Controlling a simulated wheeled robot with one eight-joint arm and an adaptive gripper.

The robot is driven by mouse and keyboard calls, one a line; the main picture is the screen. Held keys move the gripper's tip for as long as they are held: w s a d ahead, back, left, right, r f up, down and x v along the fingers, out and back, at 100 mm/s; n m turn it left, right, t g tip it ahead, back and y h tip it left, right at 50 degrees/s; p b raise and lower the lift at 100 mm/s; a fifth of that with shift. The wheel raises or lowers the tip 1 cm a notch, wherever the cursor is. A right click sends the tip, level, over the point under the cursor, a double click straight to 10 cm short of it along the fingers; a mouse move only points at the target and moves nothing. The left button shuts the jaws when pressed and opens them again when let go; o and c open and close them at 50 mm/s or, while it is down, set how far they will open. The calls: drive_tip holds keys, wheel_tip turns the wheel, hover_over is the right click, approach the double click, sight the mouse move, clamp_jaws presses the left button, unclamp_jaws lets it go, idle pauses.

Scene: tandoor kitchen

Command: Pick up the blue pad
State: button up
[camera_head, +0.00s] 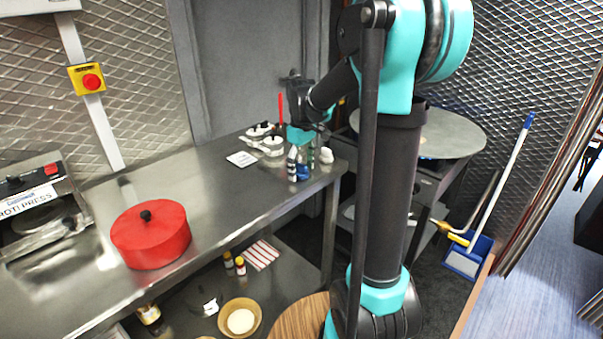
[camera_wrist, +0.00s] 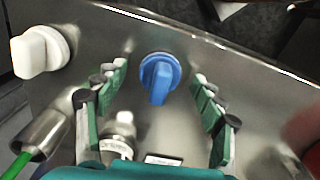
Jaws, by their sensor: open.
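The blue pad (camera_wrist: 158,77) is a round blue disc with a raised grip, lying on the steel counter. In the wrist view it sits between the spread fingers of my gripper (camera_wrist: 160,88), near the fingertips, with a gap on both sides. In the head view my gripper (camera_head: 301,158) is over the right end of the counter, pointing down. The blue pad (camera_head: 303,173) shows there just below the fingers, partly hidden by them. My gripper is open and empty. The pictures do not show the exact height of the fingertips above the counter.
A similar white pad (camera_wrist: 40,52) lies to the left, near the counter edge. A metal sleeve with a green stick (camera_wrist: 45,135) and a small clear bottle (camera_wrist: 120,135) are close by. White-lidded jars (camera_head: 271,146) and a red pot (camera_head: 150,234) stand on the counter (camera_head: 215,180).

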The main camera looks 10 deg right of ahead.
sight(302, 164)
drive_tip(key=shift+c, duration=0.5)
drive_tip(key=c, duration=1.2)
wheel_tip(302, 164, up, 20)
